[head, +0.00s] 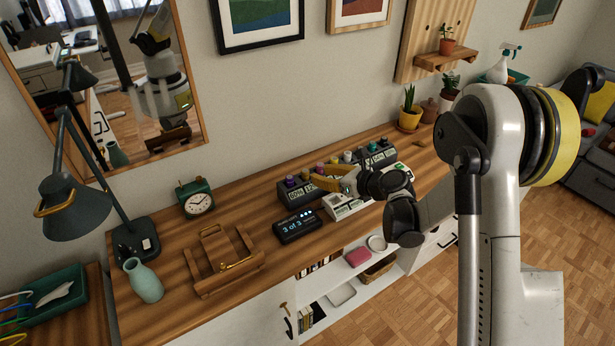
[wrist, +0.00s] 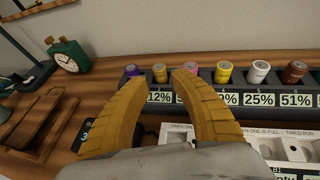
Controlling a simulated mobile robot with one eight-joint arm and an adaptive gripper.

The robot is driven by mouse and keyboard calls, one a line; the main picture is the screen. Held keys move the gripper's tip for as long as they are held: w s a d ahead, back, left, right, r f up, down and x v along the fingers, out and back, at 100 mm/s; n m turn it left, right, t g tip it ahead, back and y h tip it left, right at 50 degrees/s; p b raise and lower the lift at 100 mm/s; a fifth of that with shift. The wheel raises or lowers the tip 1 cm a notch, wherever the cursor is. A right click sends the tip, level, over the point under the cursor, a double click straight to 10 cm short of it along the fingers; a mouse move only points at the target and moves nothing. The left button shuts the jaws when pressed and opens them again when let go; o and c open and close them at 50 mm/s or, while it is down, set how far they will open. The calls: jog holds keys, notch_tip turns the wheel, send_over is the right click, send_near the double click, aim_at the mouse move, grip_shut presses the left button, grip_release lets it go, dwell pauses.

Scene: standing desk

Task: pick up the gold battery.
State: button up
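The gold battery (wrist: 160,73) stands upright in a slot of the dark charger rack (wrist: 262,99), between the purple battery (wrist: 132,71) and the pink battery (wrist: 191,69). A brighter yellow battery (wrist: 223,72) stands farther right. In the wrist view my gripper (wrist: 158,78) is open, its tan fingers apart, with the gold battery showing beyond the gap between the tips. I see nothing held. In the head view my gripper (head: 318,174) is at the front of the rack (head: 292,196); its fingers partly hide the batteries there.
A white battery (wrist: 257,71) and a brown battery (wrist: 294,71) stand farther right. A white tray (head: 345,208) and a dark display (head: 297,226) lie before the rack. A wooden holder (head: 222,262), green clock (head: 196,199), vase (head: 143,282) and lamp (head: 75,209) stand left.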

aim_at(308, 172)
jog(key=b+x, duration=0.2)
jog(key=x, duration=0.5)
jog(key=shift+a+f+b, duration=0.2)
jog(key=shift+a+b, duration=0.05)
jog(key=shift+b, duration=0.15)
jog(key=shift+r, duration=0.15)
grip_shut()
